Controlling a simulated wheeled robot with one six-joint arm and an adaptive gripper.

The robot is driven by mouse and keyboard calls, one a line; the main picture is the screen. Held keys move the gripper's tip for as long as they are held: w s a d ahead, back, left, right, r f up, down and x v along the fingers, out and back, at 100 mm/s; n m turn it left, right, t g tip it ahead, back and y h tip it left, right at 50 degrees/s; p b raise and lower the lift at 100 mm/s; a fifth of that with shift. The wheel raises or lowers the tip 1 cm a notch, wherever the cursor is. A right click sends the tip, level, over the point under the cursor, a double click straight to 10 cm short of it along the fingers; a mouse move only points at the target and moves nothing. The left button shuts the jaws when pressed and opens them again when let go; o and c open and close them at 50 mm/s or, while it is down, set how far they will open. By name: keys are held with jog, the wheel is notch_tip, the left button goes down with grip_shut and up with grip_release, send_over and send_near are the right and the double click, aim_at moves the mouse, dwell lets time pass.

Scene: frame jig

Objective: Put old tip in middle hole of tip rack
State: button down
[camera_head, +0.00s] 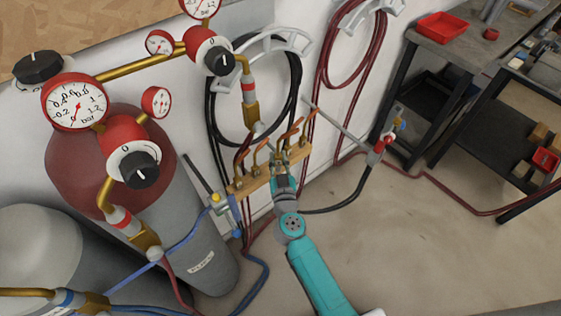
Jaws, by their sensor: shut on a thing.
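The tip rack (238,187) is a narrow wooden-coloured bar near the middle of the head view, slanting up to the right. Several bent copper tips (241,160) stand up from it on both sides of my gripper. My gripper (280,166) is at the middle of the rack, over its front side, with my teal arm reaching in from below. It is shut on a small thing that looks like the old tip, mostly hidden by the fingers. The middle hole is hidden too, and I cannot tell whether the tip is in it.
A torch (378,152) with a red valve and hose stands right of the rack. Gas cylinders (205,235) with gauges fill the left. Hoses cross the floor. A workbench (450,45) is at the upper right; floor at lower right is clear.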

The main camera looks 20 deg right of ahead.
jog(key=shift+w+f+n+y, duration=0.25)
jog(key=shift+w+n+y, duration=0.35)
jog(key=shift+w, duration=0.4)
jog(key=w+n+y, duration=0.1)
jog(key=w+f+n+y, duration=0.1)
jog(key=y, duration=0.1)
jog(key=w+f+n+y, duration=0.1)
jog(key=w+y, duration=0.1)
jog(key=shift+d+f, duration=0.1)
jog(key=shift+f, duration=0.1)
jog(key=shift+w+f+n+g+y, duration=0.15)
jog(key=shift+w+f+n+y, duration=0.25)
jog(key=shift+y, duration=0.45)
jog(key=shift+w+f+n+g+y, duration=0.15)
jog(key=shift+f+n+y, duration=0.45)
jog(key=shift+y, duration=0.25)
jog(key=shift+f, duration=0.15)
jog(key=shift+f, duration=1.55)
jog(key=shift+f, duration=0.7)
